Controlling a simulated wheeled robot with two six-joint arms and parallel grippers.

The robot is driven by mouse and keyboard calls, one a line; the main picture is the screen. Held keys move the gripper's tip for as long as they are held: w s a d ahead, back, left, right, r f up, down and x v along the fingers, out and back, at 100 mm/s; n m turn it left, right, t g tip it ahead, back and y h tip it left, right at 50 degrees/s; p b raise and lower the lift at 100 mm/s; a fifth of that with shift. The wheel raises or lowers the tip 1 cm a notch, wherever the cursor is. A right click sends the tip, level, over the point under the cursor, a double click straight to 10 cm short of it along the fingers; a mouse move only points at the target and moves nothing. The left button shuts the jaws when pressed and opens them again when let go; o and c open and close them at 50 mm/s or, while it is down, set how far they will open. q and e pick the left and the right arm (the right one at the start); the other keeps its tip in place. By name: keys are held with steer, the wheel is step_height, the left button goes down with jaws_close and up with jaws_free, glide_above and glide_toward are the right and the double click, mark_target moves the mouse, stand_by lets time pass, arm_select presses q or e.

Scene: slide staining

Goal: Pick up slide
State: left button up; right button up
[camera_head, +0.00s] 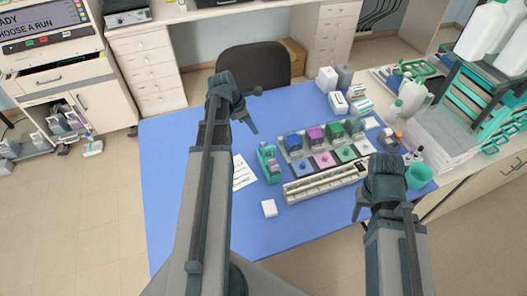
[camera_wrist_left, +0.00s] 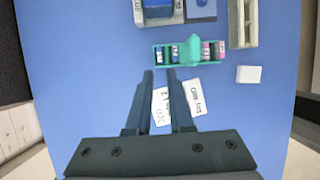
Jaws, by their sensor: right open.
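A teal rack (camera_head: 263,152) stands on the blue table and holds several small slides (camera_wrist_left: 208,50) with coloured ends; in the left wrist view the rack (camera_wrist_left: 190,66) lies just beyond my fingertips. Which slide is meant I cannot tell. My left gripper (camera_head: 255,112) is raised over the left part of the table, apart from the rack. In the left wrist view its fingers (camera_wrist_left: 159,74) are apart with nothing between them. My right gripper (camera_head: 369,196) is open and empty near the right front of the staining tray.
Printed papers (camera_head: 243,173) lie left of the rack. A small white block (camera_head: 269,208) lies in front. A staining tray with blue, magenta and green jars and a long white tray (camera_head: 325,184) stand to the right. Bottles and boxes crowd the right back. The table's left side is clear.

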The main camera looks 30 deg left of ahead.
mark_target(263, 143)
arm_select(q)
steer(key=b+x, duration=0.5)
steer(key=x, duration=0.2)
steer(key=shift+f+b, duration=0.1)
steer(key=shift+b, duration=0.25)
steer(key=b+x, duration=0.5)
steer(key=shift+a+f, duration=0.15)
steer(key=shift+a, duration=0.05)
steer(key=shift+s, duration=0.1)
jaws_close()
